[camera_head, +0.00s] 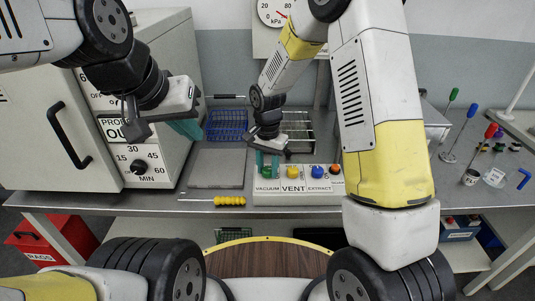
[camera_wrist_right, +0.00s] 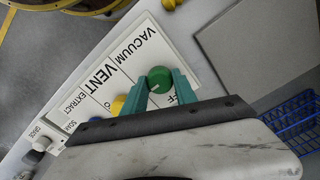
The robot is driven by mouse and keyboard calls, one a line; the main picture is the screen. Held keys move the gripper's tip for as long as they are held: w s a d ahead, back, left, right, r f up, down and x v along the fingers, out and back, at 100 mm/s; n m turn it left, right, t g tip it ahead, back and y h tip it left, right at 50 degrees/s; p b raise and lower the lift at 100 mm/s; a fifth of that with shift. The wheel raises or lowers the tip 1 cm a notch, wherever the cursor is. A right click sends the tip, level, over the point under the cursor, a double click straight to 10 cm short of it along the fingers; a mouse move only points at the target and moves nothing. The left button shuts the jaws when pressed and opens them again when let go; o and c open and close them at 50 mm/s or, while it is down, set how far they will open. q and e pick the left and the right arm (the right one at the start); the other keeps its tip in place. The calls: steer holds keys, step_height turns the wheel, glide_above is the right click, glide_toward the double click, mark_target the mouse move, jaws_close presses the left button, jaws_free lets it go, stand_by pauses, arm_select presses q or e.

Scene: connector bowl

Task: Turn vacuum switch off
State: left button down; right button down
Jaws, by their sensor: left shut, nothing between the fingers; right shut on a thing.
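The control box (camera_head: 325,187) on the bench has a row of coloured knobs above the labels VACUUM, VENT and EXTRACT. The green vacuum knob (camera_wrist_right: 160,78) is between the teal fingers of my right gripper (camera_wrist_right: 160,90), which is shut on it. In the head view my right gripper (camera_head: 267,164) reaches down onto the box's left end and mostly hides this knob. Part of the lettering beside the knob shows in the wrist view; the knob's exact pointer angle is hard to tell. My left gripper (camera_head: 188,127) is shut and empty, raised in front of the white cabinet.
A yellow vent knob (camera_head: 292,172), a blue knob (camera_head: 316,172) and an orange-brown knob (camera_head: 335,170) sit close to the right. A yellow-handled screwdriver (camera_head: 229,200) lies left of the box. A blue basket (camera_head: 226,124) and a grey plate (camera_head: 217,168) are behind it.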

steer(key=shift+n, duration=0.4)
steer(key=n, duration=0.3)
steer(key=shift+n, duration=0.4)
steer(key=n, duration=0.4)
steer(key=shift+n, duration=0.3)
steer(key=n, duration=0.8)
steer(key=shift+n, duration=0.3)
steer(key=c, duration=1)
jaws_free()
